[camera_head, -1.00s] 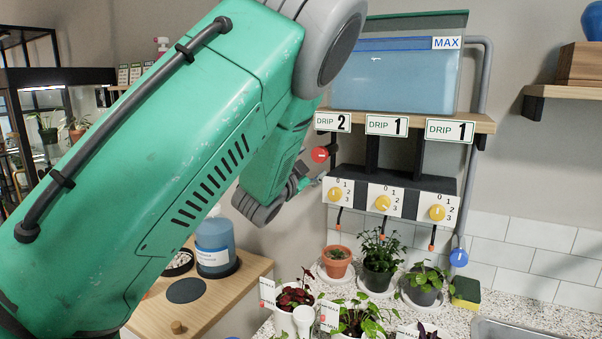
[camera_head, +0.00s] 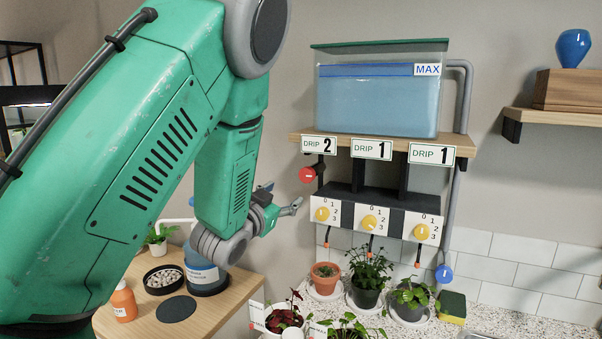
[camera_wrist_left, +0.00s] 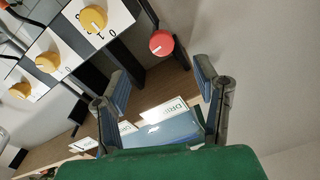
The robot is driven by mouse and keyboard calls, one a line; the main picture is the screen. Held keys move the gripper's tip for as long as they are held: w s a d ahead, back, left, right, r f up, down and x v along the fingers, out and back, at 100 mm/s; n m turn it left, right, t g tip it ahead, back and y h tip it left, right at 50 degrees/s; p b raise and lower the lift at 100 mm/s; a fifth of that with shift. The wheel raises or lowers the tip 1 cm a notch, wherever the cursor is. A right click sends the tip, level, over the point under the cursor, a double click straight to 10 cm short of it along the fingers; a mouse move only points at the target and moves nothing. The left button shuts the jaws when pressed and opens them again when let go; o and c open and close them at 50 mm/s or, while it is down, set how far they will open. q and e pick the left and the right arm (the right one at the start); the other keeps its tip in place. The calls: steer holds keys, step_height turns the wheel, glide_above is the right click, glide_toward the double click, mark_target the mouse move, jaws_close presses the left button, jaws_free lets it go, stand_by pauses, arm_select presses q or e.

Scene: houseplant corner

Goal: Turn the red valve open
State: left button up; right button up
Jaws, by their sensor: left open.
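The red valve (camera_head: 307,174) is a round red knob with a pale bar, on a dark pipe under the left end of the tank shelf. It also shows in the left wrist view (camera_wrist_left: 161,42), beyond and between the fingertips. My left gripper (camera_head: 291,200) is open and empty, to the left of and a little below the valve, apart from it. In the left wrist view its two fingers (camera_wrist_left: 160,85) stand wide apart. My right gripper is not in view.
A water tank (camera_head: 378,100) stands on a wooden shelf (camera_head: 470,147). Below are yellow dials (camera_head: 369,222) on white panels and several potted plants (camera_head: 369,275). A blue valve (camera_head: 444,273) hangs at the right. A blue bottle (camera_head: 203,270) stands on the wooden cabinet.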

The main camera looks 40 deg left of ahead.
mark_target(305, 177)
arm_select(q)
steer(key=w+a+n+p, duration=0.1)
steer(key=w, duration=0.2)
steer(key=w+a+n+p, duration=0.1)
steer(key=w+n+p, duration=0.1)
steer(key=w, duration=0.2)
steer(key=w+a+r+n+p, duration=0.1)
steer(key=w+n, duration=0.1)
steer(key=w, duration=0.2)
steer(key=shift+w+a+p, duration=0.25)
steer(key=shift+p, duration=0.15)
steer(key=shift+w+a, duration=0.25)
steer(key=shift+w, duration=0.25)
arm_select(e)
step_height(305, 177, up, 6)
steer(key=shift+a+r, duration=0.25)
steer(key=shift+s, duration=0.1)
arm_select(q)
steer(key=shift+d, duration=0.15)
steer(key=c, duration=1.2)
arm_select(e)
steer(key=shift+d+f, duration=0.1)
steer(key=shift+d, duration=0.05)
